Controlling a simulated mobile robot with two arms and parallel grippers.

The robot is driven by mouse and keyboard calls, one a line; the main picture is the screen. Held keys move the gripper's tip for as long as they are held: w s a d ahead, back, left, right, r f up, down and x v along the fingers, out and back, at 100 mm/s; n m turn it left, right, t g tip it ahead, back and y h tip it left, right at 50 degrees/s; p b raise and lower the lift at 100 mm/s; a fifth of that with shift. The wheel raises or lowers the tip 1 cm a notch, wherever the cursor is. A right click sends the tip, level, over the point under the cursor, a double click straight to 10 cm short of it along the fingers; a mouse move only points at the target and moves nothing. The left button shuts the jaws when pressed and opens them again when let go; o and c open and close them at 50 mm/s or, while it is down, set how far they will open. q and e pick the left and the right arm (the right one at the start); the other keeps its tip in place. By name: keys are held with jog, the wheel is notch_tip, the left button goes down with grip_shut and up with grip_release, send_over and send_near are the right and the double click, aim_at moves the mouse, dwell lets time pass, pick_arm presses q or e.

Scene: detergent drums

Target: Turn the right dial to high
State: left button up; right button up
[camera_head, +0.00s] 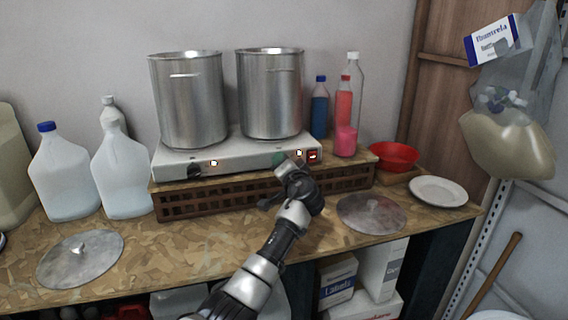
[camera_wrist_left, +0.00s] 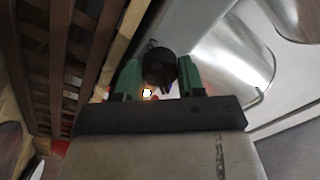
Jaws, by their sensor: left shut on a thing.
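A white two-burner hot plate (camera_head: 235,152) stands on a brown slatted crate, with a black left dial (camera_head: 195,170) on its front. My left gripper (camera_head: 282,163) is at the right part of that front panel and hides the right dial there. In the left wrist view, the black right dial (camera_wrist_left: 160,66) sits between the green fingertips of my left gripper (camera_wrist_left: 160,80), which are shut on it. A small lit white marker (camera_wrist_left: 147,92) shows beside the dial. My right gripper is in neither view.
Two steel pots (camera_head: 188,105) (camera_head: 270,95) stand on the hot plate. A red switch (camera_head: 313,156) is right of my gripper. Bottles stand at both sides. Round lids (camera_head: 80,258) (camera_head: 371,212) lie on the bench. A red bowl (camera_head: 394,156) and white plate (camera_head: 438,191) are at right.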

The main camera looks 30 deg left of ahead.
pick_arm(q)
jog(key=m+p, duration=0.2)
jog(key=m, duration=0.3)
jog(key=shift+m, duration=0.4)
dwell(0.3)
jog(key=o, duration=0.9)
jog(key=b+v, duration=0.1)
jog(key=v, duration=1)
jog(key=shift+s+a+f+b, duration=0.1)
jog(key=shift+b, duration=0.3)
